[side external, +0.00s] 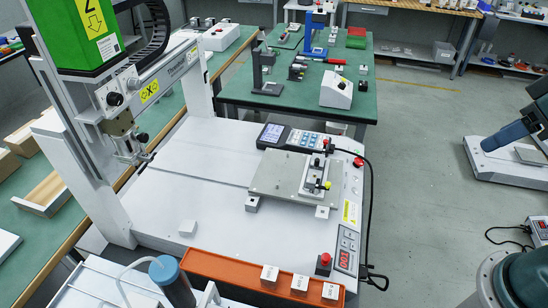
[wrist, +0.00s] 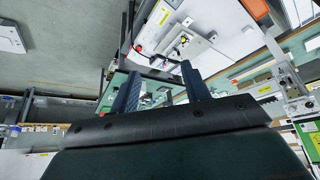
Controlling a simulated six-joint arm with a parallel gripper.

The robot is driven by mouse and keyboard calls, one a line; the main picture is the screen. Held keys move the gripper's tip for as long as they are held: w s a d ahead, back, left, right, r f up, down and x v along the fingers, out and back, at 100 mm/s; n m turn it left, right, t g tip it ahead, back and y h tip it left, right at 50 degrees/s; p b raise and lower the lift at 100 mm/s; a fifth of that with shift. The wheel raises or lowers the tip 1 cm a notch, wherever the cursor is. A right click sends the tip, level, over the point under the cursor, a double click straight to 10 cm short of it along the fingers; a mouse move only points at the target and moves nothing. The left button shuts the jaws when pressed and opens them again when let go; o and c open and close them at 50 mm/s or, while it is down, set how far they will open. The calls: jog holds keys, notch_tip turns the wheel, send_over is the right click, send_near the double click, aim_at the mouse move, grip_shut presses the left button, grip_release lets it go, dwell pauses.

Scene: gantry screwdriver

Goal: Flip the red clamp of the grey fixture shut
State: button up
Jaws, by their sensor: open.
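The grey fixture (side external: 268,176) is a flat plate on small blocks on the white gantry base. A lighter block with dark parts stands at its right side. A small red tip (side external: 327,184) shows beside a yellow one at the block's near end, and a black part with red on top rises at its far end; which is the clamp's handle is too small to tell. In the wrist view the fixture (wrist: 203,48) is ahead, beyond the fingertips. My gripper (wrist: 160,75) is open, with nothing seen held between its two dark fingers. I cannot make it out in the side view.
The gantry's screwdriver head (side external: 130,140) hangs to the left of the fixture. A keypad pendant (side external: 290,138) lies behind it, with a black cable on the right. An orange tray (side external: 235,273) with white blocks is at the front. The base left of the fixture is mostly clear.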

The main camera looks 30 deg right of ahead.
jog(key=shift+w+r, duration=0.15)
jog(key=shift+w, duration=0.15)
jog(key=c, duration=0.7)
jog(key=shift+w+r, duration=0.15)
jog(key=shift+w, duration=0.2)
grip_shut()
jog(key=w+d+f+g, duration=0.1)
jog(key=w, duration=2.4)
jog(key=w+d+f, duration=0.1)
jog(key=w+f, duration=1.7)
jog(key=f, duration=0.2)
jog(key=shift+d+f+g, duration=0.15)
jog(key=shift+d+g, duration=0.2)
jog(key=shift+g, duration=0.05)
jog(key=shift+w, duration=0.1)
